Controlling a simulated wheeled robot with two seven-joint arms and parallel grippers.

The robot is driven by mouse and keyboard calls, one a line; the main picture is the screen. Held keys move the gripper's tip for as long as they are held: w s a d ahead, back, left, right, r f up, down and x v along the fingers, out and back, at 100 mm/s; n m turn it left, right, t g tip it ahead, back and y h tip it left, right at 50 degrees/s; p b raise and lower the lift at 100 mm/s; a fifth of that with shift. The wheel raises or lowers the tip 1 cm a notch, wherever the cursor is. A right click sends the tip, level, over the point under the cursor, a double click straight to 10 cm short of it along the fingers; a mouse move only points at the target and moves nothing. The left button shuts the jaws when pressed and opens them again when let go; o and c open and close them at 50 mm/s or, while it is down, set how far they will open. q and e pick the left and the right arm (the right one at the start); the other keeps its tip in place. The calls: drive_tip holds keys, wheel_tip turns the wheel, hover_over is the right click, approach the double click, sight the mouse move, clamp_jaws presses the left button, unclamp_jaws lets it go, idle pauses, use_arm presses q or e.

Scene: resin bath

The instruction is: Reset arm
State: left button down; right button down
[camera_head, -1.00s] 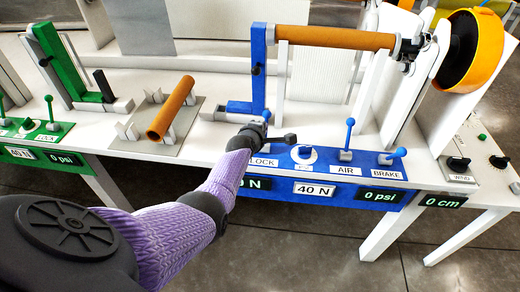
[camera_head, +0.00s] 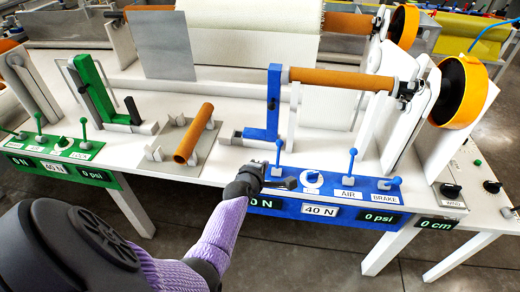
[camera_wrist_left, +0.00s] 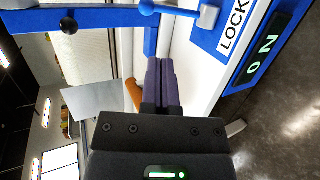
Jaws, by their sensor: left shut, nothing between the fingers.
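My left arm comes in from the lower left in the head view, with a purple sleeve. My left gripper (camera_head: 290,183) is in front of the blue control panel (camera_head: 330,183), close to the blue lock lever (camera_head: 279,152). In the left wrist view the two purple fingers (camera_wrist_left: 162,80) are together with nothing between them. The lock lever (camera_wrist_left: 170,10) shows beyond the fingertips there, apart from them as far as I can see. My right gripper is not in view.
An orange roll (camera_head: 340,79) spans from the blue upright (camera_head: 273,100) to the right mount. Another orange roll (camera_head: 194,134) lies on a grey cradle. A green upright (camera_head: 92,88) and green panel (camera_head: 65,168) are at left. Open floor lies in front of the table.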

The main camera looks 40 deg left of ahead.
use_arm(q)
drive_tip(key=shift+s+d+r, duration=0.2)
drive_tip(key=shift+s+r, duration=0.05)
drive_tip(key=shift+s, duration=0.35)
drive_tip(key=s+d+f+m+g+h+b, duration=0.1)
drive_tip(key=s+d+f+m+g, duration=0.1)
drive_tip(key=s+d+f+m, duration=0.35)
drive_tip(key=s+d+f+m+g+h, duration=0.1)
drive_tip(key=s+d+f+m+g, duration=0.2)
drive_tip(key=s+f, duration=0.5)
drive_tip(key=s+d+f+m+g+h+b, duration=0.1)
drive_tip(key=s+d+f+m+g, duration=0.1)
drive_tip(key=s+f+m, duration=0.5)
drive_tip(key=s+d+f+m+g, duration=0.1)
drive_tip(key=s+f+m, duration=0.1)
drive_tip(key=s, duration=0.4)
drive_tip(key=s+d+f+m+g, duration=0.1)
drive_tip(key=s+f+m+g, duration=0.1)
drive_tip(key=s, duration=0.5)
drive_tip(key=s+d+f+m+g+b, duration=0.1)
drive_tip(key=s+d+f+m+g, duration=0.1)
drive_tip(key=s+f+m, duration=0.2)
drive_tip(key=s+m, duration=0.2)
drive_tip(key=s, duration=0.1)
drive_tip(key=shift+s+h, duration=0.2)
drive_tip(key=shift+h, duration=0.1)
